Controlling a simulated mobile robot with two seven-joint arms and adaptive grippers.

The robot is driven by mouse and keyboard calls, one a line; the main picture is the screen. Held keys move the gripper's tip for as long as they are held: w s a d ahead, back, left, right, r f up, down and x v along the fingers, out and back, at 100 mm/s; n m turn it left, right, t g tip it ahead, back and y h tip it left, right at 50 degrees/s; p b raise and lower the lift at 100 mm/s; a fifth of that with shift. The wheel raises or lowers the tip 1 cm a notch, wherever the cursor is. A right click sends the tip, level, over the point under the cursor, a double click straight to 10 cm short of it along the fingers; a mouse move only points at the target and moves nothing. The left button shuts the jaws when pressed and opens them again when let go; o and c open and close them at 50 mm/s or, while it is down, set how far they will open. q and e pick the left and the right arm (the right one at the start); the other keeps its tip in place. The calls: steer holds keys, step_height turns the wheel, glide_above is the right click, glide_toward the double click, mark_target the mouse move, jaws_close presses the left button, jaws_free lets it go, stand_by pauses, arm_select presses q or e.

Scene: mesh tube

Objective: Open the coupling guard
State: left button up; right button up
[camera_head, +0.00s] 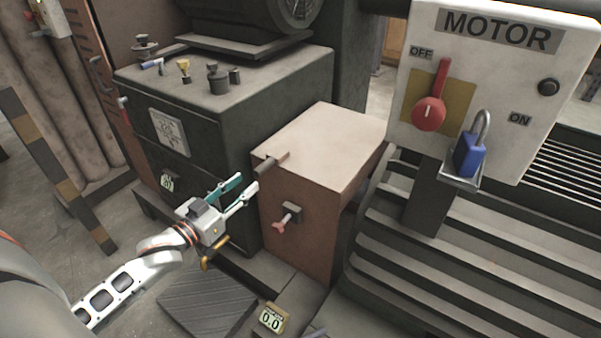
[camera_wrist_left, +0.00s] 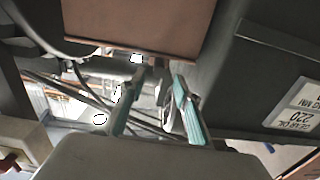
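The coupling guard (camera_head: 315,165) is a reddish-brown box between the dark gearbox housing and the motor. It sits closed, with a dark bar (camera_head: 273,161) at its top left edge and a red-tipped latch (camera_head: 286,218) on its front face. My left gripper (camera_head: 249,188) is open and empty, its teal-padded fingers pointing toward the guard's left front edge. In the left wrist view the gripper (camera_wrist_left: 155,105) also shows open with nothing between its fingers, and a brown panel, apparently the guard (camera_wrist_left: 135,25), lies at the top. My right gripper is not in view.
A motor switch box (camera_head: 490,85) with a red lever and a blue padlock (camera_head: 469,157) stands at the right. The dark housing (camera_head: 215,125) carries loose parts on top. The ribbed motor (camera_head: 450,275) fills the right.

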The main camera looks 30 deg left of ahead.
mark_target(256, 175)
arm_select(q)
steer(key=shift+w+d, duration=0.1)
steer(key=shift+w, duration=0.85)
steer(key=w, duration=0.2)
steer(key=w+b, duration=0.1)
steer(key=w, duration=0.2)
steer(key=shift+w+d+f, duration=0.1)
steer(key=shift+d, duration=0.1)
steer(key=shift+w+d+b, duration=0.1)
steer(key=shift+w+b, duration=0.25)
steer(key=shift+w, duration=0.45)
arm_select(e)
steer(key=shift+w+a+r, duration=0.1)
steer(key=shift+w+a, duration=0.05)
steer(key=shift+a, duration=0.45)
arm_select(q)
jaws_close()
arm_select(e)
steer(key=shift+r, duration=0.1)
